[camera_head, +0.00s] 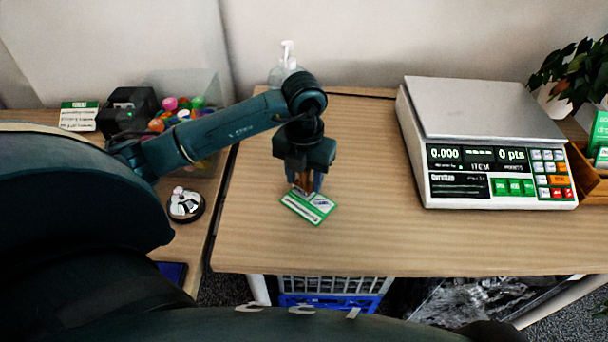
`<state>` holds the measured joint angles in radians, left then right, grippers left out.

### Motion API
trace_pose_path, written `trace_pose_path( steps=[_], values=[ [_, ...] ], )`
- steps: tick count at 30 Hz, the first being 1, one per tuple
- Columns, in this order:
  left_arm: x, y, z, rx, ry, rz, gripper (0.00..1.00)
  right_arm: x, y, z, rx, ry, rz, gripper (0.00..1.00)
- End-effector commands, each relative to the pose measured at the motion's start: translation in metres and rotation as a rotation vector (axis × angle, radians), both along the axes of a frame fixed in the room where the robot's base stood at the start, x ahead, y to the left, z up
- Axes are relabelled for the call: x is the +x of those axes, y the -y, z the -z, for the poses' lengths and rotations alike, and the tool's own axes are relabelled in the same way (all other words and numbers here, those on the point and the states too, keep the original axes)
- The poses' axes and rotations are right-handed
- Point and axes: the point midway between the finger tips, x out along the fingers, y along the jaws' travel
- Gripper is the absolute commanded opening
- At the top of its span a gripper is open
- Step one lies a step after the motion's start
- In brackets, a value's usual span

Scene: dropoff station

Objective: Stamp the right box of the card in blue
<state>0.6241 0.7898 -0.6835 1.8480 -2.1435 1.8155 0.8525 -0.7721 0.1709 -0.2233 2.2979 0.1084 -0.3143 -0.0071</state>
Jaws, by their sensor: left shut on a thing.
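The card (318,213), white with a green border, lies flat and slightly turned on the wooden table. My left gripper (305,188) points down over the card's upper left part and is shut on a small brown thing (303,181), perhaps the stamp's handle. The gripper hides the lower end of this thing, so I cannot tell whether it touches the card. The card's boxes are too small to make out. A dark blue flat thing (172,271), perhaps an ink pad, lies at the lower left, partly covered by my arm. My right gripper is out of view.
A scale (500,190) stands on the right of the table (360,235). A pump bottle (285,70) stands at the back. A service bell (185,204), a clear bin (210,90) of colourful things and a black device (127,108) are on the left. Table between card and scale is clear.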

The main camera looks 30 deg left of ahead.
Motion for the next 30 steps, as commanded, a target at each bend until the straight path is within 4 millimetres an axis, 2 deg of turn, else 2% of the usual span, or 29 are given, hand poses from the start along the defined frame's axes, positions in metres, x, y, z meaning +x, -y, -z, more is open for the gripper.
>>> trace_pose_path(
  steps=[30],
  values=[
    [0.000,0.000,0.011,0.000,0.000,0.000,0.28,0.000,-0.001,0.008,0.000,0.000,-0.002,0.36]
  ],
)
